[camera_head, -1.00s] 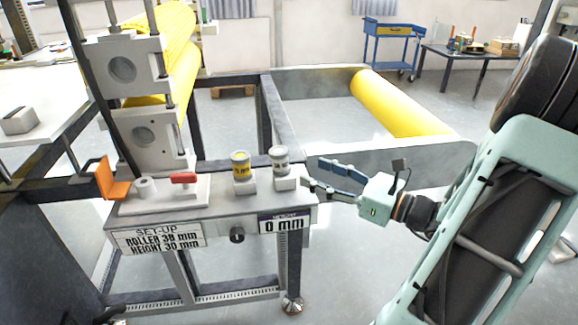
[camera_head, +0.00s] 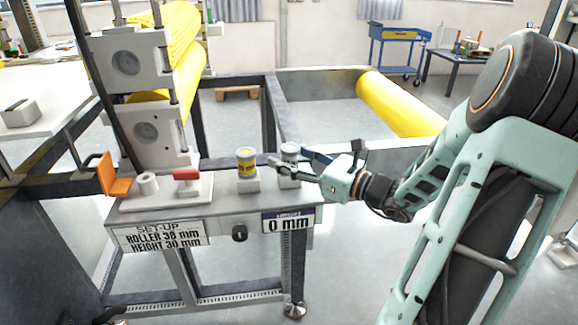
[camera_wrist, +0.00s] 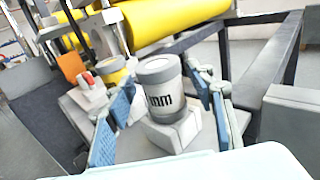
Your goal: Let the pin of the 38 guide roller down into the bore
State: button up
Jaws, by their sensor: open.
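Two guide rollers stand upright on small white blocks on the grey bench (camera_head: 225,210). One has a yellow band (camera_head: 247,163); the other is grey (camera_head: 290,152). The grey one is large in the wrist view (camera_wrist: 163,100), with "mm" readable on its label. I cannot read its number, so I cannot tell which roller is the 38. My gripper (camera_head: 287,158) is open, with its fingers on either side of the grey roller. Contact is not clear. A short white collar (camera_head: 148,183), possibly the bore, sits on the white plate at left. No pin is visible.
A red handle (camera_head: 187,174) and an orange bracket (camera_head: 113,178) flank the collar. The upright machine frame with yellow rolls (camera_head: 185,70) rises behind it. A yellow roller (camera_head: 400,105) lies behind at right. The bench front carries set-up signs (camera_head: 160,236).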

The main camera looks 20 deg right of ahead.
grip_shut()
jog(key=shift+r, duration=0.1)
